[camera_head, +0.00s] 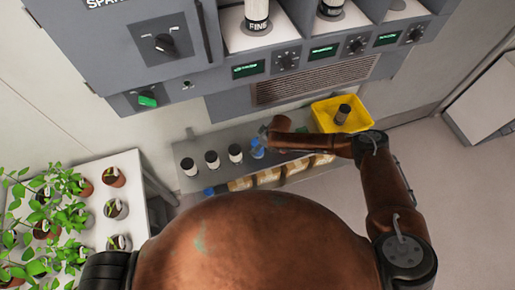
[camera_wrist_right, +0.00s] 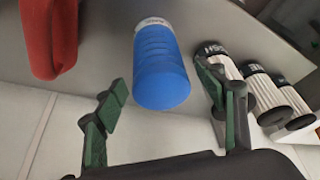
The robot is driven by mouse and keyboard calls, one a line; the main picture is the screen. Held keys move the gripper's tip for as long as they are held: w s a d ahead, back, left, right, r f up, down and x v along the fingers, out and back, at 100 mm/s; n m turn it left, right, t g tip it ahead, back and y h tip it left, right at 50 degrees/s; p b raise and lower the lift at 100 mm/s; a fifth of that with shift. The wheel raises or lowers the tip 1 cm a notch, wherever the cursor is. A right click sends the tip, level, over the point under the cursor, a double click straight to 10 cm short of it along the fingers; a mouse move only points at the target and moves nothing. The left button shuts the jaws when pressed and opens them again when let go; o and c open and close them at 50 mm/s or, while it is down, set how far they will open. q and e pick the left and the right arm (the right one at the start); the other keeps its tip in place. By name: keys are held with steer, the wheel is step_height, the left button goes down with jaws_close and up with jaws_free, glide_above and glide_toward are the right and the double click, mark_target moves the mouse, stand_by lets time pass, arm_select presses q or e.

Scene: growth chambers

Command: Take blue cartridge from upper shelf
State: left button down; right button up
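The blue cartridge (camera_head: 257,148) stands on the upper shelf (camera_head: 220,143) of the rack below the grey machine. In the right wrist view the blue cartridge (camera_wrist_right: 160,70) shows whole, with a pale band at its far end. My right gripper (camera_head: 264,134) reaches in from the right beside it. In its wrist view the right gripper (camera_wrist_right: 163,84) is open, its green-padded fingers spread to either side of the cartridge with gaps. Whether the cartridge is deep between the fingers cannot be told. My left gripper is out of view.
White black-topped cartridges (camera_head: 212,160) stand left of the blue one. A red object (camera_wrist_right: 50,35) is close on its other side. A yellow bin (camera_head: 325,115) holds a dark cartridge. The lower shelf (camera_head: 222,188) holds several brownish items. Potted plants (camera_head: 115,208) stand on a left table.

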steer(key=c, duration=1.6)
steer(key=shift+r, duration=0.1)
